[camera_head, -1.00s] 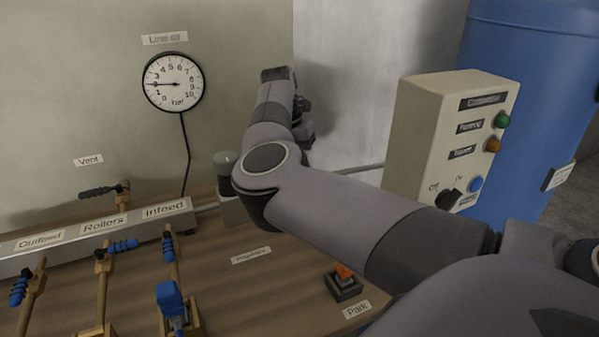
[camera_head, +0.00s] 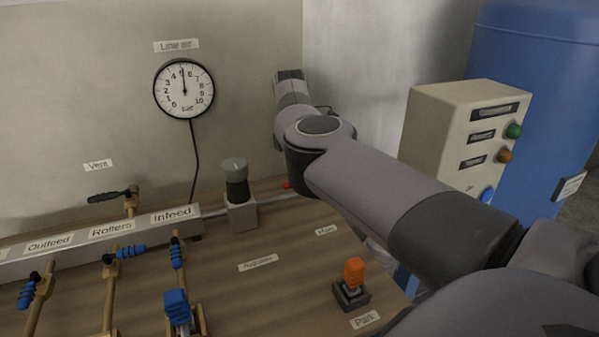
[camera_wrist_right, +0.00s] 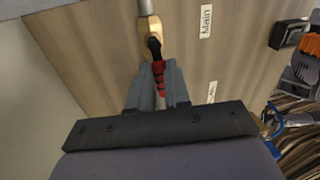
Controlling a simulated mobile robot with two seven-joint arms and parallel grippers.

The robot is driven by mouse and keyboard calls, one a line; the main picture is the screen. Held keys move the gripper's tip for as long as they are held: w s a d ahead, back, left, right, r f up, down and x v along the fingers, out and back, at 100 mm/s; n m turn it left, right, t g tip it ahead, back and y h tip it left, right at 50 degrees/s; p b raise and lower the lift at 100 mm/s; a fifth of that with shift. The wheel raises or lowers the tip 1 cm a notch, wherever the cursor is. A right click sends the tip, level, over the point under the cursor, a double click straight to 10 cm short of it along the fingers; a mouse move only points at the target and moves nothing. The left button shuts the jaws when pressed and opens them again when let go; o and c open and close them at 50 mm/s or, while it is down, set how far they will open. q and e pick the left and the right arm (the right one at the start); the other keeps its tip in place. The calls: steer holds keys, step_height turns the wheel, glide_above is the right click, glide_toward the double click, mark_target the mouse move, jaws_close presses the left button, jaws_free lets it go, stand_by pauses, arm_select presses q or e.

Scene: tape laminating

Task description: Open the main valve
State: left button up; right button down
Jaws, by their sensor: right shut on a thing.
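The main valve has a brass body (camera_wrist_right: 151,32) on a grey pipe and a red lever (camera_wrist_right: 159,78), both seen in the right wrist view. The lever runs roughly in line with the pipe. My right gripper (camera_wrist_right: 159,88) is shut on the red lever, one finger on each side. In the head view only a red tip of the lever (camera_head: 287,185) shows beside the pipe; my right arm hides the valve body and gripper. The "Main" label (camera_wrist_right: 206,21) lies beside the valve in the wrist view. My left gripper is not in view.
The line air gauge (camera_head: 184,88) on the wall has its needle pointing up near 5. The regulator (camera_head: 238,194) stands left of my arm. An orange-topped park switch (camera_head: 354,278) is at the front. A control box (camera_head: 450,130) stands at right. Blue-handled levers stand at left.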

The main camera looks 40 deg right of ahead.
steer(key=shift+w+d+r+m, duration=0.1)
steer(key=shift+w+r+m, duration=0.05)
steer(key=shift+m, duration=0.35)
steer(key=c, duration=1.1)
jaws_free()
steer(key=r+p, duration=0.4)
steer(key=w+r+p, duration=0.1)
steer(key=r+p, duration=0.2)
steer(key=shift+w+d, duration=0.1)
steer(key=shift+d, duration=0.1)
steer(key=shift+f, duration=0.1)
